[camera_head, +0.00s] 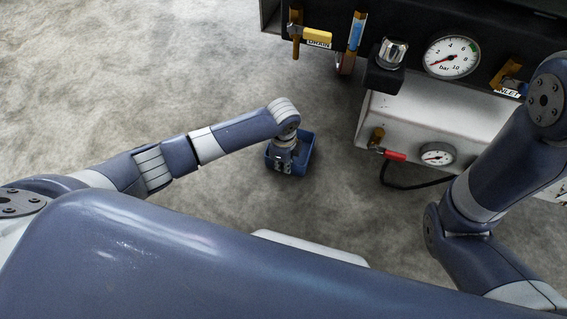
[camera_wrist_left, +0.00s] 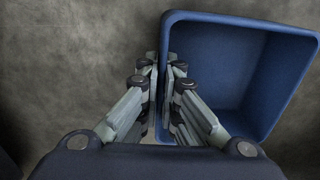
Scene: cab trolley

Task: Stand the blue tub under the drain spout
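The blue tub (camera_head: 307,143) is open-topped and looks upright over the grey floor. I cannot tell whether it touches the floor. My left gripper (camera_head: 283,166) points down at its left side. In the left wrist view, the gripper (camera_wrist_left: 165,75) has one finger outside and one inside the near-left wall of the blue tub (camera_wrist_left: 245,25), closed on it. The tub looks empty there. The drain spout (camera_head: 296,43), a brass pipe beside a yellow handle and a DRAIN label, hangs at the dark panel's left end, farther from me than the tub. My right gripper is out of view.
The dark panel carries a large gauge (camera_head: 452,57) and a blue-and-brass fitting (camera_head: 356,33). Below it, a white box has a red-handled valve (camera_head: 388,153), a small gauge (camera_head: 437,155) and a black hose (camera_head: 400,187). The floor (camera_head: 150,70) left of the panel is clear.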

